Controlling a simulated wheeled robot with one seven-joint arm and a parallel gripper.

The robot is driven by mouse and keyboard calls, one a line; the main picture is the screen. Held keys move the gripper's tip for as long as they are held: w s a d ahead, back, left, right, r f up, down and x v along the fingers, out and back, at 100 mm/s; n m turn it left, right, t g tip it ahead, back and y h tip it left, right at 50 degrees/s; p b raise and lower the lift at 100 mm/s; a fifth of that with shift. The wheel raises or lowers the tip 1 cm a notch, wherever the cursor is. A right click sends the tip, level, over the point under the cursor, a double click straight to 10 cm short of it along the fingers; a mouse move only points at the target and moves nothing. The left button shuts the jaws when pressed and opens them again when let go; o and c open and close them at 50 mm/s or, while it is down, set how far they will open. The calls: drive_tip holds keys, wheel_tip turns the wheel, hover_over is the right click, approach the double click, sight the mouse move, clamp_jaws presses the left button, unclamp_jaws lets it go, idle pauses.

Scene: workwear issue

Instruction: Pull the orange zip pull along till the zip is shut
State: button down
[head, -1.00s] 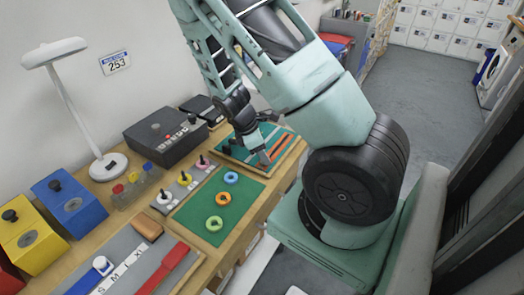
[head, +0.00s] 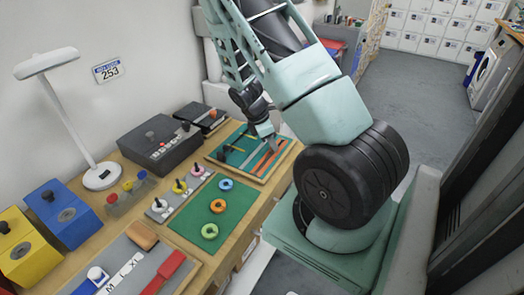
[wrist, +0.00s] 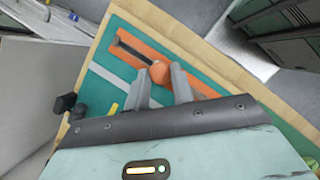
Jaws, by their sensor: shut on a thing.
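A teal board with a wooden frame (head: 243,169) lies at the back right of the bench and carries orange zip tape (wrist: 126,24). My gripper (head: 272,147) is low over this board, towards its right side. In the wrist view its two grey fingers (wrist: 160,84) are shut on the round orange zip pull (wrist: 159,71). A dark gap shows between the orange strips from the pull to the upper left. The zip on the near side of the pull is partly hidden by my fingers and wrist.
A green mat with coloured rings (head: 189,221) and a grey panel with knobs (head: 158,208) lie nearer. A black box (head: 160,146) stands left of the board, and a white lamp (head: 103,176) stands farther left. Open floor (head: 425,110) lies right.

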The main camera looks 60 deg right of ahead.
sight(278, 143)
drive_tip(key=d, duration=0.6)
drive_tip(key=shift+w+r, duration=0.1)
drive_tip(key=shift+w, duration=0.2)
drive_tip(key=c, duration=1.2)
unclamp_jaws()
drive_tip(key=shift+o, duration=0.2)
drive_tip(key=shift+w+a+r, duration=0.1)
drive_tip(key=shift+r, duration=0.1)
drive_tip(key=b+v, duration=0.2)
drive_tip(key=v, duration=1.5)
